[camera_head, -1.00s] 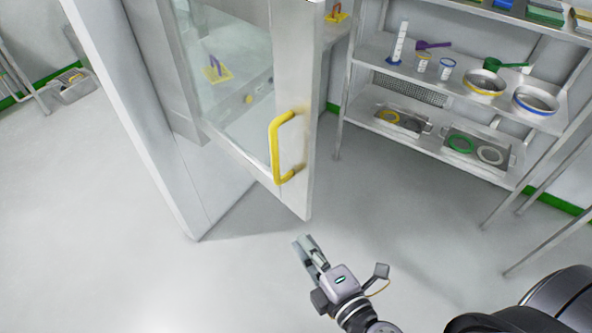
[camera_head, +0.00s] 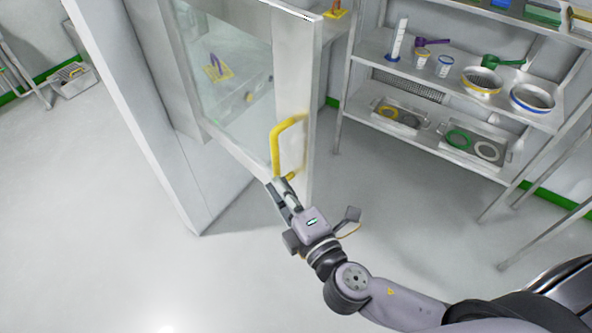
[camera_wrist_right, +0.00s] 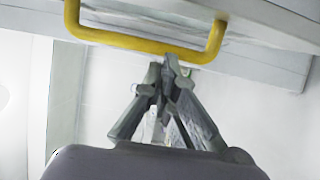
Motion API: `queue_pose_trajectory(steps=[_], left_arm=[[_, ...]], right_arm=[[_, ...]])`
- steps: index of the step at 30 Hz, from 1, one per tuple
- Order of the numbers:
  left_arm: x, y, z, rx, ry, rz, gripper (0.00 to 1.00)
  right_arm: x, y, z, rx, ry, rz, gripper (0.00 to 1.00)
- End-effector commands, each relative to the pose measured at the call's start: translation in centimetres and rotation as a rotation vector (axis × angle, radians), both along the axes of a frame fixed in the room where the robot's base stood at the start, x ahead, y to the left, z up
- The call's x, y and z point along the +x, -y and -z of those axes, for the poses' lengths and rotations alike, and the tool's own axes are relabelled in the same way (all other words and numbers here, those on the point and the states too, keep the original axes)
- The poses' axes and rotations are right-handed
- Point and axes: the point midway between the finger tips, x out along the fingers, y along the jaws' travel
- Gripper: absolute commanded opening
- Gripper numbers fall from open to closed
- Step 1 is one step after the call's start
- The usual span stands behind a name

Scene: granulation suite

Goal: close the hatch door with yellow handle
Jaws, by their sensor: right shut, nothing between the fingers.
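The hatch door (camera_head: 296,95) is a pale framed door with a glass pane, standing open at an angle from the white cabinet wall. Its yellow handle (camera_head: 276,150) is a D-shaped bar near the door's free edge; it also spans the top of the right wrist view (camera_wrist_right: 140,41). My right gripper (camera_head: 279,187) is shut and empty, with its fingertips at the lower end of the handle. In the wrist view the fingertips (camera_wrist_right: 163,66) overlap the handle bar's edge; I cannot tell whether they touch it. My left gripper is not in view.
A metal shelf rack (camera_head: 450,115) with sieves, scoops and cups stands at the right. A grey bin (camera_head: 73,80) is at the far left. The floor (camera_head: 110,230) in front of the door is clear.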

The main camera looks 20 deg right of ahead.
Motion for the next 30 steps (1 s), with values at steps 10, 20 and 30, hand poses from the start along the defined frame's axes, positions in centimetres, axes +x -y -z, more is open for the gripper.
queue_pose_trajectory(steps=[10, 20, 30], left_arm=[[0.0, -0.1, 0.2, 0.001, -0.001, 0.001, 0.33], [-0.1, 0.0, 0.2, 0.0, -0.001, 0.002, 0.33], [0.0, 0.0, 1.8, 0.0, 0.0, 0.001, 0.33]], right_arm=[[1.4, 3.5, 0.1, -0.003, -0.001, 0.001, 0.0], [1.5, 3.6, 0.1, -0.002, -0.002, 0.001, 0.0], [2.4, 5.7, 0.5, -0.009, 0.002, -0.034, 0.0]])
